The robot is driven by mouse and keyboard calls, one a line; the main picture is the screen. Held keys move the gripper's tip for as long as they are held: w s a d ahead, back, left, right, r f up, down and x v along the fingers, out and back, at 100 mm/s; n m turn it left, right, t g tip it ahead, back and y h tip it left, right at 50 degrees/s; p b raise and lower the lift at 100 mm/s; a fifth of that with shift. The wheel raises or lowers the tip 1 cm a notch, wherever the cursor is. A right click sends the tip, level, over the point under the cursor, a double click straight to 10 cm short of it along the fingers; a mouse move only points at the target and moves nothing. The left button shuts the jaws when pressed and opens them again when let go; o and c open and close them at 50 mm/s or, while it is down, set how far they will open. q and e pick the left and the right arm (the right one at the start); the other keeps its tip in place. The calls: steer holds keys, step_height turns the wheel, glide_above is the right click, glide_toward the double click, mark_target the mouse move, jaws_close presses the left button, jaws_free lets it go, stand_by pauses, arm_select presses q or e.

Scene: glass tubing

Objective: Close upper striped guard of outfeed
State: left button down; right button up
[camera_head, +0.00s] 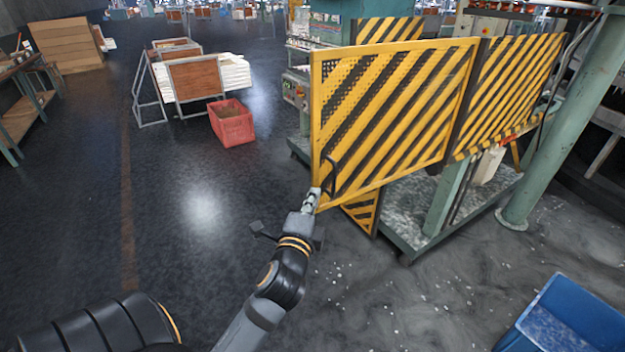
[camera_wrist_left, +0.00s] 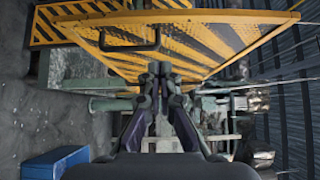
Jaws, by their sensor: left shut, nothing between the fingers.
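The upper striped guard (camera_head: 395,115) is a yellow and black striped panel on the green machine in the head view. It stands swung out toward the left, at an angle to the striped panel (camera_head: 510,90) on its right. A dark handle (camera_head: 330,176) sits near its lower left edge. My left gripper (camera_head: 313,194) is at the guard's lower left corner, just below the handle; I cannot tell if it touches. In the left wrist view the gripper (camera_wrist_left: 160,68) is shut and empty, with the guard (camera_wrist_left: 190,42) and its handle (camera_wrist_left: 130,46) beyond the fingertips. My right gripper is not in view.
A lower striped panel (camera_head: 361,212) sits under the guard. A green post (camera_head: 560,120) stands at the right. A blue bin (camera_head: 565,318) is at the lower right and a red crate (camera_head: 232,122) at the back left.

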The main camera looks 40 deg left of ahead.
arm_select(q)
steer(key=w, duration=0.2)
steer(key=p, duration=0.3)
glide_toward(318, 157)
steer(key=w+d, duration=0.1)
steer(key=w, duration=0.3)
steer(key=shift+w+a+p, duration=0.3)
steer(key=shift+a, duration=0.2)
steer(key=shift+w+a+p, duration=0.3)
steer(key=shift+a, duration=0.2)
steer(key=shift+w+a+f, duration=0.15)
steer(key=shift+a+f, duration=0.05)
steer(key=shift+a, duration=0.45)
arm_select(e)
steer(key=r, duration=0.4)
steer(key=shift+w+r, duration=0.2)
